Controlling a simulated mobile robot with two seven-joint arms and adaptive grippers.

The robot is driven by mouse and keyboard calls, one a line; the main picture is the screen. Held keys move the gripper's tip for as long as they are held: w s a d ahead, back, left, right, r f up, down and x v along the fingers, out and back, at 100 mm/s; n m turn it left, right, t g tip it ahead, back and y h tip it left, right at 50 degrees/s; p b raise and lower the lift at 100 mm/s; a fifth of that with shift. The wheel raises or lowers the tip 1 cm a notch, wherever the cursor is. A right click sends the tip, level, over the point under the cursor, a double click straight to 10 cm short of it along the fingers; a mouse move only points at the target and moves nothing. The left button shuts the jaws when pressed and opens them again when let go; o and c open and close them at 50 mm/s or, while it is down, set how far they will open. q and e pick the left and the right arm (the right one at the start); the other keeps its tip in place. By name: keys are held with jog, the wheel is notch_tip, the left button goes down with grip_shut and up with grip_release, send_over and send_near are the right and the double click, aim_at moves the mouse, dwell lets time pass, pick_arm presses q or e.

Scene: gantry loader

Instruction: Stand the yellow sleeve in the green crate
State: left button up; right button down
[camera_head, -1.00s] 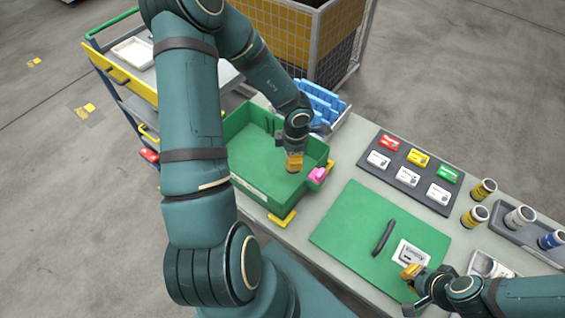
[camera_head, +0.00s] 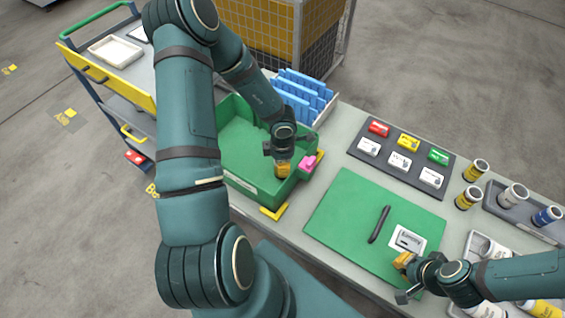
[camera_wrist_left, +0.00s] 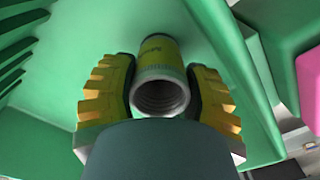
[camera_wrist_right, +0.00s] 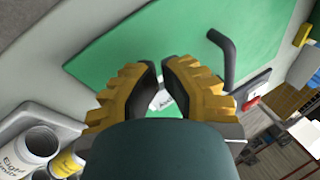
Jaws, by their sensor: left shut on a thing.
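The yellow sleeve (camera_wrist_left: 160,68) is a hollow tube with a yellow label and a pale ribbed open end, seen in the left wrist view. My left gripper (camera_wrist_left: 160,95) is shut on it, one finger on each side. In the head view my left gripper (camera_head: 283,170) is inside the green crate (camera_head: 240,187), close to its right end, and its fingers hide the sleeve. Whether the sleeve touches the crate floor cannot be told. My right gripper (camera_head: 403,268) is over the front of the green mat, empty, with a narrow gap between its fingertips (camera_wrist_right: 160,75).
A pink block (camera_head: 308,163) is at the crate's right end. Blue dividers (camera_head: 305,88) stand behind the crate. The green mat (camera_head: 345,215) holds a black handle (camera_head: 379,224) and a card (camera_head: 408,240). Several tins and trays stand at the right. A trolley (camera_head: 85,70) is at left.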

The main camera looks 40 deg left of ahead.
pick_arm(q)
jog(key=shift+f, duration=0.1)
jog(key=o, duration=1.3)
notch_tip(320, 180, up, 12)
jog(key=p, duration=0.4)
pick_arm(e)
notch_tip(320, 180, up, 5)
jog(key=shift+f, duration=0.1)
pick_arm(q)
jog(key=shift+s, duration=0.15)
pick_arm(e)
jog(key=shift+s, duration=0.15)
